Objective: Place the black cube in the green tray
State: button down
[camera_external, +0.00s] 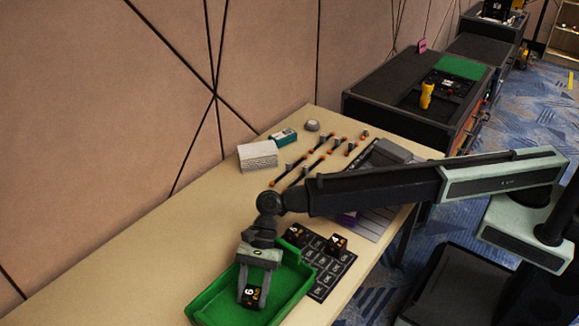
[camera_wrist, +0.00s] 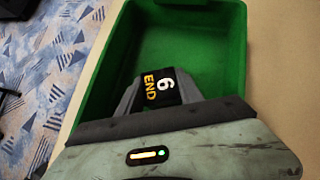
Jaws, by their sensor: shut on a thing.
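My gripper (camera_external: 255,290) is shut on a black cube (camera_external: 250,297) marked with a white 6. In the wrist view the held cube (camera_wrist: 158,87) shows the 6 and "END" in yellow between the fingers. The green tray (camera_external: 294,299) lies on the table at the front. In the wrist view the tray (camera_wrist: 236,45) extends behind the cube, and its floor ahead looks empty. The cube is over or inside the tray; I cannot tell whether it touches the floor. My gripper hides part of the tray.
A black grid mat (camera_external: 321,289) with two other black cubes, one near the tray (camera_external: 297,234) and one farther right (camera_external: 336,243), lies beside the tray. The table (camera_external: 150,262) is clear on the left.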

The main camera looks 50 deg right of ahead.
jog(key=c, duration=0.8)
grip_release()
jog(key=shift+o, duration=0.2)
jog(key=shift+r+p, duration=0.25)
jog(key=shift+p, duration=0.15)
jog(key=p+v, duration=0.8)
jog(key=v, duration=0.3)
jog(key=shift+d+r, duration=0.25)
jog(key=shift+d, duration=0.1)
jog(key=shift+w, duration=0.15)
